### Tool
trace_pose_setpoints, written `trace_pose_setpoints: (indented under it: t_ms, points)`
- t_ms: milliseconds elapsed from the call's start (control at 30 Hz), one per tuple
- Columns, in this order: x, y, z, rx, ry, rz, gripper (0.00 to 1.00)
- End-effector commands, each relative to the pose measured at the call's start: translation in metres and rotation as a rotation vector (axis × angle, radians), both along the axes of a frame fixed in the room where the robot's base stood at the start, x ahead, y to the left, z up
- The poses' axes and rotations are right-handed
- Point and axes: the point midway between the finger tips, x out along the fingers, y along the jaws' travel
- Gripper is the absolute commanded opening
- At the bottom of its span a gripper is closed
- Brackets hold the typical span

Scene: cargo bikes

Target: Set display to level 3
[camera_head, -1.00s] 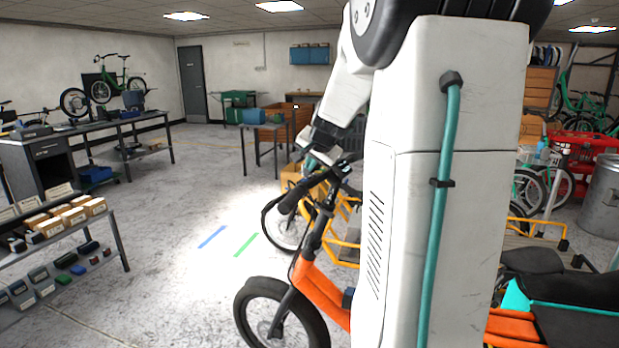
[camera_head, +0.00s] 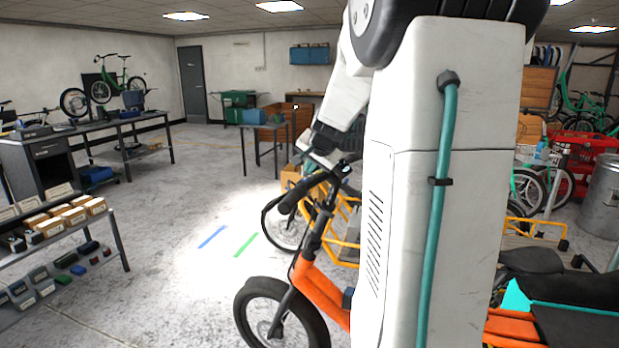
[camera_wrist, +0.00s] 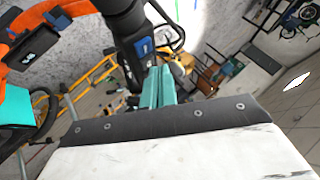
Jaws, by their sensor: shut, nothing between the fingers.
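The orange cargo bike (camera_head: 318,287) stands in front of me, with its black handlebar (camera_head: 308,190) beside the end of my arm. In the wrist view, my gripper (camera_wrist: 159,76) has its two teal fingers together with nothing between them. The fingers point toward a black handlebar part (camera_wrist: 124,28) with a small blue-grey patch (camera_wrist: 143,47). They look very close to it; I cannot tell whether they touch. The display's screen and its level are not readable in either view. In the head view, my fingers cannot be made out against the handlebar.
A yellow-framed cargo bike (camera_head: 345,250) stands close behind the orange one. A shelf with cardboard boxes (camera_head: 65,218) is at the left, and a workbench (camera_head: 125,122) is farther back. Floor between the shelf and the bikes is clear. A red crate (camera_head: 590,150) is at the right.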

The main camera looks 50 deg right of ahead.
Motion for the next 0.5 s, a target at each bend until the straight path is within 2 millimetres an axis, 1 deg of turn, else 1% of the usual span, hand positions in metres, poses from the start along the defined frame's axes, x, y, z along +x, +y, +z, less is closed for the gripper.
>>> trace_pose_setpoints:
  t_ms: [500]
  points:
    - [-0.0001, 0.0004, -0.0065, -0.001, 0.000, 0.001, 0.00]
